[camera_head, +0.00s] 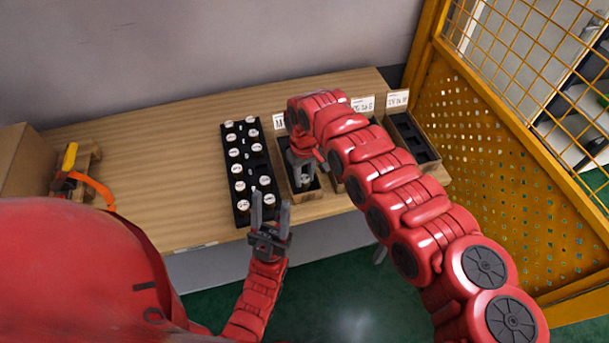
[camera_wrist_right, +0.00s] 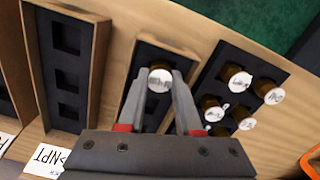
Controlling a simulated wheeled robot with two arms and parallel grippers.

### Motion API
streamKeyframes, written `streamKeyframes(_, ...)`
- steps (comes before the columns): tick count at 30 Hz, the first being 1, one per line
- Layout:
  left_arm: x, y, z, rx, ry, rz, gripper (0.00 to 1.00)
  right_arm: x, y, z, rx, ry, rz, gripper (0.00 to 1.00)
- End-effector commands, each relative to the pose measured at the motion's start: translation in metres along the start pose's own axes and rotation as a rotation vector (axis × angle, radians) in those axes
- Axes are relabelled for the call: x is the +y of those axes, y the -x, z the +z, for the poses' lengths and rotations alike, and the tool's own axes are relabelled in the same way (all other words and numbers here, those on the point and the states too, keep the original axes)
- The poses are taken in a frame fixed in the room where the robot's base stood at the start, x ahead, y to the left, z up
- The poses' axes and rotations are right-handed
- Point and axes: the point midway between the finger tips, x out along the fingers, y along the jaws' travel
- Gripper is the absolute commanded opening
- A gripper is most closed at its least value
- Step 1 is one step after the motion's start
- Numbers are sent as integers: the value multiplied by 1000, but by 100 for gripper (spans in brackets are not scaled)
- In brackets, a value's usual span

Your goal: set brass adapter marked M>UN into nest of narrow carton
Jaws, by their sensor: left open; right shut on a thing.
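My right gripper (camera_wrist_right: 158,95) is shut on an adapter with a round white marked top (camera_wrist_right: 160,79); its mark is too small to read. In the head view my right gripper (camera_head: 303,177) points down over a narrow wooden carton (camera_head: 316,193) with a black insert, which also shows in the wrist view (camera_wrist_right: 122,98). The adapter is over the insert near one end; I cannot tell whether it sits in a nest or is just above it.
A black rack (camera_head: 248,163) with several white-topped brass adapters stands left of the carton. More cartons stand to the right, one (camera_head: 432,162) near the yellow mesh fence (camera_head: 510,150). An orange-handled tool (camera_head: 95,187) lies far left. The table's left middle is clear.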

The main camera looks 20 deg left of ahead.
Motion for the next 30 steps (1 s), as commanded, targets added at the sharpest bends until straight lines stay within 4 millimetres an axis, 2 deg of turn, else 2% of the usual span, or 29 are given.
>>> streamKeyframes(8, 0, 1, 0, 0, 0, 0, 50, 0, -1, 0, 0, 0, 0, 0)
streamKeyframes(9, 0, 1, 0, 0, 0, 0, 50, 0, -1, 0, 0, 0, 0, 35)
streamKeyframes(15, 0, 1, 0, 0, 0, 0, 50, 0, -1, 0, 0, 0, 0, 68)
streamKeyframes(25, 0, 3, 0, 0, 0, 0, 50, 1, 3, 0, 1, -1, 0, 68)
streamKeyframes(30, 1, 12, 2, 0, 0, 0, 50, 2, 28, -1, 4, 0, 3, 68)
